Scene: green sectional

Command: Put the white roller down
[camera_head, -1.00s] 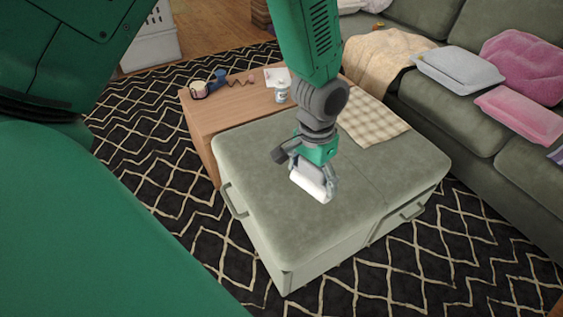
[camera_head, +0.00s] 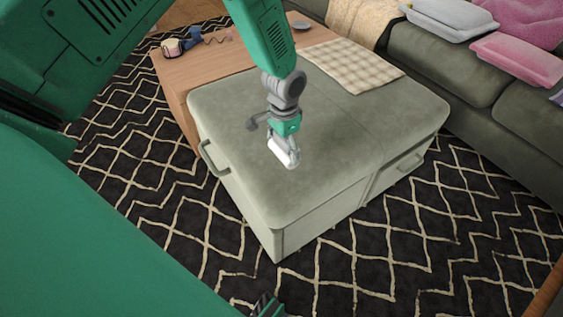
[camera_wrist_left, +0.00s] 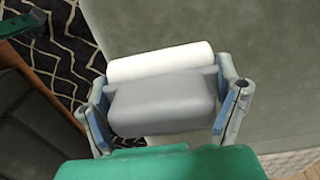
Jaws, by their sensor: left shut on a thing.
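The white roller (camera_wrist_left: 160,62) is a pale cylinder lying across the top of my gripper in the left wrist view. It also shows small in the head view (camera_head: 280,153). My left gripper (camera_head: 286,148) is shut on it, with a finger at each end and a grey block behind it in the wrist view. The gripper points down over the near part of the grey-green ottoman (camera_head: 235,125). I cannot tell whether the roller touches the ottoman's top.
A checkered cloth (camera_head: 350,65) lies on the ottoman's far side. A wooden table (camera_head: 175,75) with a mug (camera_head: 171,47) and small items adjoins it behind. A green sofa (camera_head: 430,65) with cushions stands right. The ottoman's top around the gripper is clear.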

